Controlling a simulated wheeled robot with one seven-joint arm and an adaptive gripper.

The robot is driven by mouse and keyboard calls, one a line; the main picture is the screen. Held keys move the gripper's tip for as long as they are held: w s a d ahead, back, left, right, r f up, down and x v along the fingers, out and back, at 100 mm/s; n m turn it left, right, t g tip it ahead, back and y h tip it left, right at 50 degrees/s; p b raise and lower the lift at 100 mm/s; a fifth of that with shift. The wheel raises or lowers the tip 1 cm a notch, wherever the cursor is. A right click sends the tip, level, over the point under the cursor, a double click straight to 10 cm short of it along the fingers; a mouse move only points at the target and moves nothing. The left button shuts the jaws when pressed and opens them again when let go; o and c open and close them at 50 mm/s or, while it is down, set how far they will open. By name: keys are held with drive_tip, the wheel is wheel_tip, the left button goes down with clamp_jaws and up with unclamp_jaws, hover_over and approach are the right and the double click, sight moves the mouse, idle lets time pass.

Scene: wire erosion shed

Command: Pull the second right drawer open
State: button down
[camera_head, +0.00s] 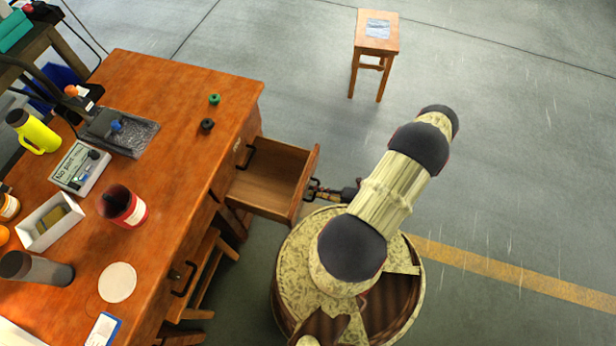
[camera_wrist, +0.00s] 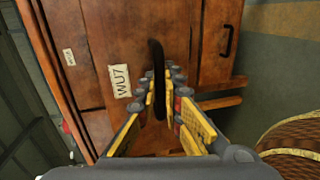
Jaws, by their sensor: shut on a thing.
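A wooden drawer (camera_head: 268,182) stands well pulled out from the right side of the wooden desk (camera_head: 165,215). The part of its inside that I see looks empty. My gripper (camera_head: 314,190) is at the outer face of this drawer. In the wrist view, the drawer front (camera_wrist: 130,40) bears a "WU7" label, and my gripper (camera_wrist: 164,88) is shut on its upright black handle (camera_wrist: 158,65), with yellow-padded fingers on both sides. The lower part of the handle is partly hidden between the fingers.
Another black handle (camera_head: 183,279) is on the near part of the desk. Bottles, a red cup (camera_head: 124,206), trays and two small knobs (camera_head: 211,111) stand on the desktop. A wooden stool (camera_head: 376,42) stands at the back. The floor to the right is clear.

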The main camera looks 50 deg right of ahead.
drive_tip(key=shift+v, duration=0.8)
drive_tip(key=shift+f, duration=0.15)
drive_tip(key=c, duration=2)
unclamp_jaws()
drive_tip(key=v, duration=1.2)
